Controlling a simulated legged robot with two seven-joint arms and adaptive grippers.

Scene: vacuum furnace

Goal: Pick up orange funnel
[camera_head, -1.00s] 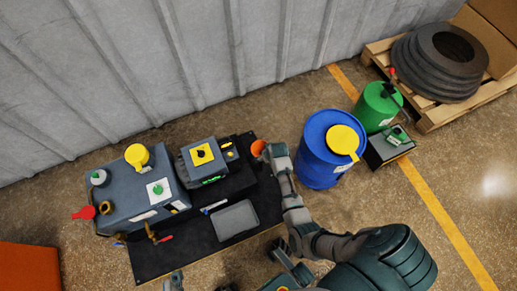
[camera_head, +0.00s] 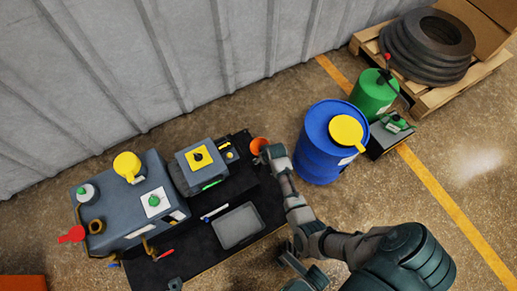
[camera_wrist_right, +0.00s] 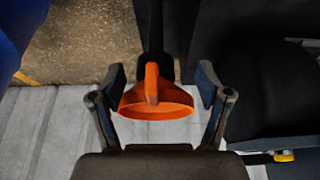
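The orange funnel (camera_head: 259,146) is at the right end of the dark bench, beside the blue drum. My right gripper (camera_head: 266,152) is right at it in the head view and hides part of it. In the right wrist view the funnel (camera_wrist_right: 157,101) is between the two spread fingers of my right gripper (camera_wrist_right: 161,84). Its rim faces the palm, and gaps show between the funnel and the fingertips. A small grey part at the bottom edge of the head view may be my left gripper (camera_head: 175,285); its fingers cannot be made out.
The blue drum (camera_head: 313,160) with a yellow funnel (camera_head: 346,131) stands close to the right of my right gripper. Grey machines (camera_head: 130,205) and a grey tray (camera_head: 237,226) are on the dark bench (camera_head: 190,262). A green canister (camera_head: 373,96) stands beyond the drum.

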